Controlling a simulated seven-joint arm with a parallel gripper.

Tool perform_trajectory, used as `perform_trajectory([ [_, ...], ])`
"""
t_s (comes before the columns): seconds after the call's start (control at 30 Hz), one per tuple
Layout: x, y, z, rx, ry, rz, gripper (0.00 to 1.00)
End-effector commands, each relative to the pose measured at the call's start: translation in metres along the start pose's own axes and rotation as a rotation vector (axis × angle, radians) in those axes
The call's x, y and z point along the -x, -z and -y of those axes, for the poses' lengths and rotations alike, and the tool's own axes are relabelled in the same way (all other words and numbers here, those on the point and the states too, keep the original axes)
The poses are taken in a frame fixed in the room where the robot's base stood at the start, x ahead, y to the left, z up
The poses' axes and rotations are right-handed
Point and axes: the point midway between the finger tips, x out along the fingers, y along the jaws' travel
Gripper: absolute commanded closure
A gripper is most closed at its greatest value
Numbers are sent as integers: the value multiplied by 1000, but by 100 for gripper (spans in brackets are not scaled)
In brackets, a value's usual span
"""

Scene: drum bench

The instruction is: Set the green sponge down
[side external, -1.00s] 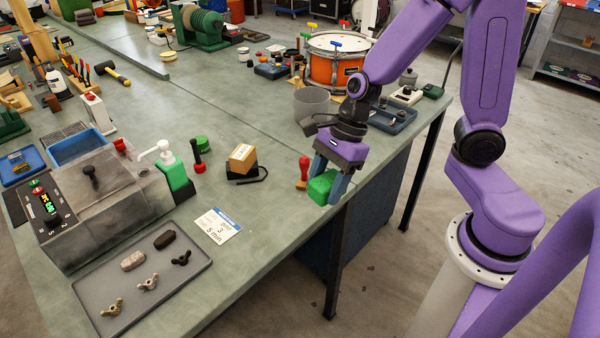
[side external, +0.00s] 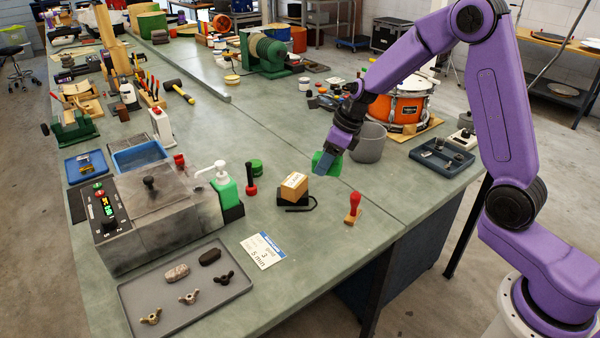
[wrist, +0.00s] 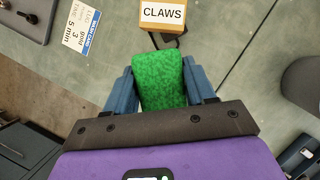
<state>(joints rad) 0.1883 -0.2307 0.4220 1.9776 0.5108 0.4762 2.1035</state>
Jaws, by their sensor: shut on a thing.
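The green sponge (side external: 326,164) is in my gripper (side external: 326,166), held above the bench (side external: 300,235) behind and to the right of the box marked CLAWS. In the wrist view the sponge (wrist: 160,80) sits between the two blue fingers of my gripper (wrist: 161,84), which are shut on its sides. Its far end points toward the CLAWS box. The height of the sponge over the bench is hard to tell.
The CLAWS box (side external: 294,186) stands on a black holder. Bare bench lies between the box and the stamp.

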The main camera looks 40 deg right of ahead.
Motion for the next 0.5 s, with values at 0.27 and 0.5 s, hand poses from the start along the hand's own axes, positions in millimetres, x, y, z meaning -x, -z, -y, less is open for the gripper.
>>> perform_trajectory([
  [0.27,-4,-6,55,-178,80,3,78],
  [0.5,-6,-6,75,-239,107,5,78],
])
